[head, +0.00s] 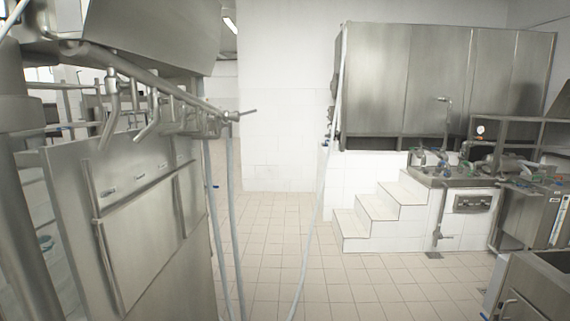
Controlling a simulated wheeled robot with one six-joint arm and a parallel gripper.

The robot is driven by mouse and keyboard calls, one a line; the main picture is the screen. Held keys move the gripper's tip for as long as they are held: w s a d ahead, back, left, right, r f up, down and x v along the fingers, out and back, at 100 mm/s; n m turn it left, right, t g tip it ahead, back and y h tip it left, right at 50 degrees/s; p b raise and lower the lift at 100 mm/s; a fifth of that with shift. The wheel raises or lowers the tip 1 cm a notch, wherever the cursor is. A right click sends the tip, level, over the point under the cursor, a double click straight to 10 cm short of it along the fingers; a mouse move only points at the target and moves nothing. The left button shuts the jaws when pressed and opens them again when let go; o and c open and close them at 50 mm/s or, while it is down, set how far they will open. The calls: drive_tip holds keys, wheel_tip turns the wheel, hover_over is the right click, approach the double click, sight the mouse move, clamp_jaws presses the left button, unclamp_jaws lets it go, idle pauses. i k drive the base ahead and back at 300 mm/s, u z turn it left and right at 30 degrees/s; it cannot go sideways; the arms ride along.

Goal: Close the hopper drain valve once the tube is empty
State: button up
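A steel hopper-like body (150,38) fills the upper left. Below it a steel pipe (165,80) slopes down to the right, with several bent spouts or levers (112,105) hanging from it. At the pipe's right end is a fitting with a thin handle (240,114), which may be the drain valve; I cannot tell whether it is open or shut. Two pale tubes (233,200) hang from near that end to below the picture's edge. I cannot tell whether they hold anything. My gripper is not in view.
Steel cabinet panels (150,215) stand below the pipe. A pale hose (318,205) runs down mid-picture onto the tiled floor (275,235), which is otherwise open. White steps (375,215), a tall steel tank (435,80) and a bench with valves (455,178) stand right.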

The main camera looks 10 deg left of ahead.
sight(245, 113)
drive_tip(key=i, duration=3.45)
drive_tip(key=u, duration=2.25)
